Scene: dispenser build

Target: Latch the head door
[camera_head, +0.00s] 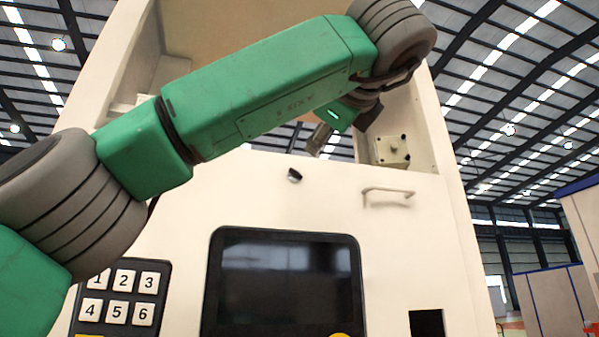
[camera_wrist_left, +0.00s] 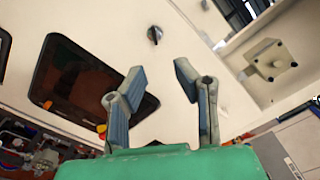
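The cream front panel (camera_head: 330,210) of the dispenser, which looks like the head door, faces me and carries a dark screen (camera_head: 282,285). A small black knob (camera_head: 294,175), seemingly the latch, sits near the panel's top edge. A pale bar handle (camera_head: 388,192) is to its right. My left gripper (camera_head: 319,140) is above and slightly right of the knob in the head view. In the left wrist view my left gripper (camera_wrist_left: 158,71) is open and empty, and the knob (camera_wrist_left: 155,35) shows beyond the gap between its fingertips, apart from them. My right gripper is not in view.
A recess opens above the panel, with a cream box (camera_head: 390,150) inside at the right. A numbered keypad (camera_head: 120,298) is left of the screen, and a dark slot (camera_head: 426,323) is at lower right. Cluttered small parts (camera_wrist_left: 40,150) show at the wrist view's lower left.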

